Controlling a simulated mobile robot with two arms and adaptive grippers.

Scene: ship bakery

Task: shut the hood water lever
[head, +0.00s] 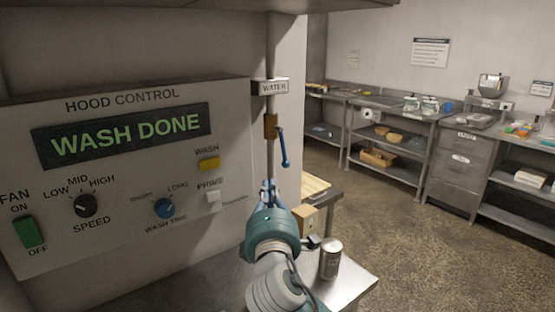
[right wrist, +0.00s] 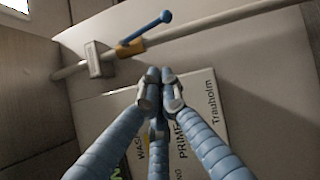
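The hood water lever is a blue handle (head: 283,148) on a brass valve body (head: 271,126) on the vertical pipe, below the WATER tag (head: 271,87). It hangs downward, nearly along the pipe. In the right wrist view the blue handle (right wrist: 150,26) and the brass valve body (right wrist: 130,48) show at the top, clear of my fingers. My right gripper (head: 268,187) is below the lever, in front of the pipe. In its wrist view the fingertips (right wrist: 160,86) are drawn together with nothing seen between them. My left gripper is not in view.
The hood control panel (head: 125,190) stands left of the pipe, its display reading WASH DONE. A metal can (head: 330,258) stands on the steel table (head: 352,276) at lower right. Steel benches with shelves (head: 390,150) line the back wall. Floor at right is open.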

